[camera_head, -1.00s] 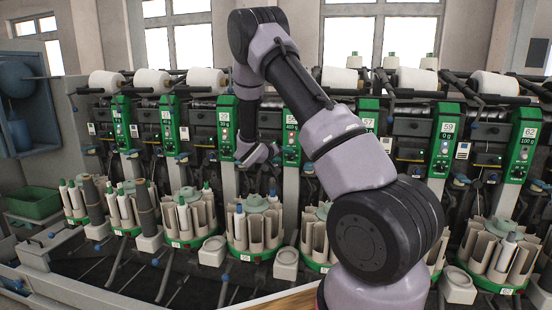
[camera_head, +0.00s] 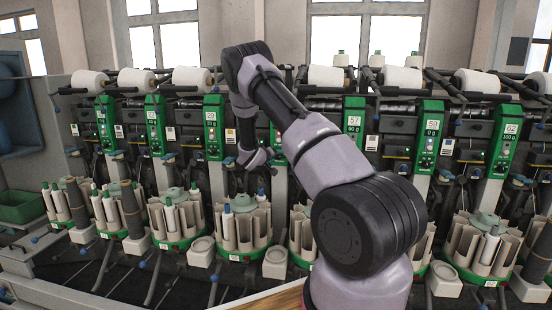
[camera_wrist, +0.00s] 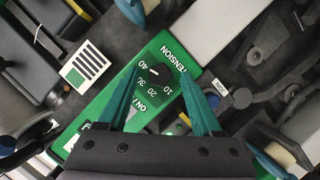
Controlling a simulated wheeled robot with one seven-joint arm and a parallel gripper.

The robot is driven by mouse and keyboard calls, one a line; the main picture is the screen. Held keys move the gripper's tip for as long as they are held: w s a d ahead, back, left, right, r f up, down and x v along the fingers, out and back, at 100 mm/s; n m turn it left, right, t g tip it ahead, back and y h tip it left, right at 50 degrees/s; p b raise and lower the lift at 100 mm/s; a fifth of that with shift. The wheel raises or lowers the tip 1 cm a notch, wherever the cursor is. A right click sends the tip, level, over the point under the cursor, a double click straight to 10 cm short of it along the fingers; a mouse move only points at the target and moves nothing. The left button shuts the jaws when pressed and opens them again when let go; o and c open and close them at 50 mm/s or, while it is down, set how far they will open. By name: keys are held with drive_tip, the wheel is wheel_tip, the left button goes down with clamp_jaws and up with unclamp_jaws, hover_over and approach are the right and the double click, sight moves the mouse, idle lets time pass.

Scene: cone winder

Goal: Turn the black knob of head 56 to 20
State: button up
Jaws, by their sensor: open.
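In the wrist view, a black round knob (camera_wrist: 158,73) sits on a green panel (camera_wrist: 112,88) marked TENSION, with 10, 20, 30 and 40 printed along its lower left side. The knob's exact setting is too small to read surely. My gripper (camera_wrist: 160,70) is open, its two teal fingers on either side of the knob. I cannot tell whether they touch it. No head number shows in the wrist view. In the head view, my gripper (camera_head: 256,160) is beside the machine front, and my arm covers part of the panel behind it.
Bobbin carousels (camera_head: 241,228) line the front below. A white card with black bars (camera_wrist: 86,67) and a dark lever (camera_wrist: 287,52) are near the knob.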

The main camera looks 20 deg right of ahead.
clamp_jaws()
idle(0.3)
drive_tip(key=n+h, duration=0.1)
drive_tip(key=n, duration=0.2)
drive_tip(key=shift+w+a+f+h, duration=0.1)
drive_tip(key=shift+a+f+h, duration=0.1)
drive_tip(key=shift+h, duration=0.2)
drive_tip(key=n+h, duration=0.1)
drive_tip(key=n, duration=0.1)
drive_tip(key=n+h, duration=0.1)
drive_tip(key=n, duration=0.1)
drive_tip(key=shift+f+n, duration=0.2)
drive_tip(key=shift+n, duration=0.1)
drive_tip(key=n, duration=0.1)
drive_tip(key=n+t, duration=0.1)
drive_tip(key=n, duration=0.1)
drive_tip(key=n+t+h, duration=0.1)
drive_tip(key=n, duration=0.1)
drive_tip(key=shift+f, duration=0.25)
drive_tip(key=shift+d+f+n+t, duration=0.1)
drive_tip(key=shift+n+t, duration=0.5)
drive_tip(key=shift+n, duration=1)
drive_tip(key=shift+f+n+t, duration=0.1)
drive_tip(key=shift+n+t, duration=0.5)
drive_tip(key=shift+n, duration=1)
